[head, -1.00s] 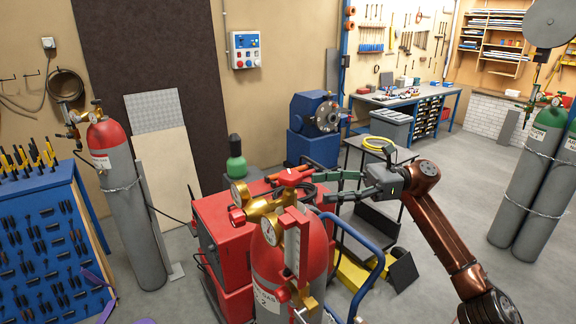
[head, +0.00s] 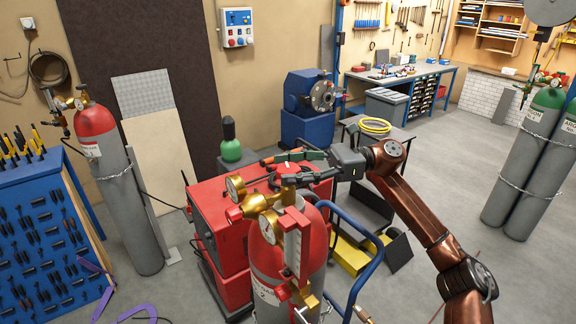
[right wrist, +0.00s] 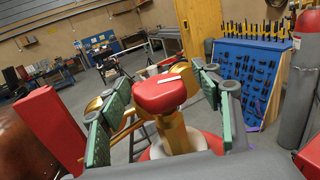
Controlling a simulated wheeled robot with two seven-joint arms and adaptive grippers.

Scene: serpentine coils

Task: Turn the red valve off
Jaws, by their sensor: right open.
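The red valve (right wrist: 162,93) is a rounded red knob on a brass stem, seen close in the right wrist view. It belongs to the red-topped gas cylinder (head: 265,262) with brass gauges in the head view, where my fingers partly hide it. My right gripper (head: 277,170) reaches in from the right at the top of this cylinder. Its green fingers are spread wide, one on each side of the knob, with visible gaps in the right wrist view (right wrist: 160,108). It holds nothing. My left gripper does not show clearly.
A red flow gauge block (head: 297,240) stands just in front of the brass fittings. A red cabinet (head: 222,235) is behind, and a blue cart handle (head: 368,265) curves on the right. Another red-topped cylinder (head: 140,215) stands by the blue tool rack (head: 50,235). Purple pieces lie at lower left.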

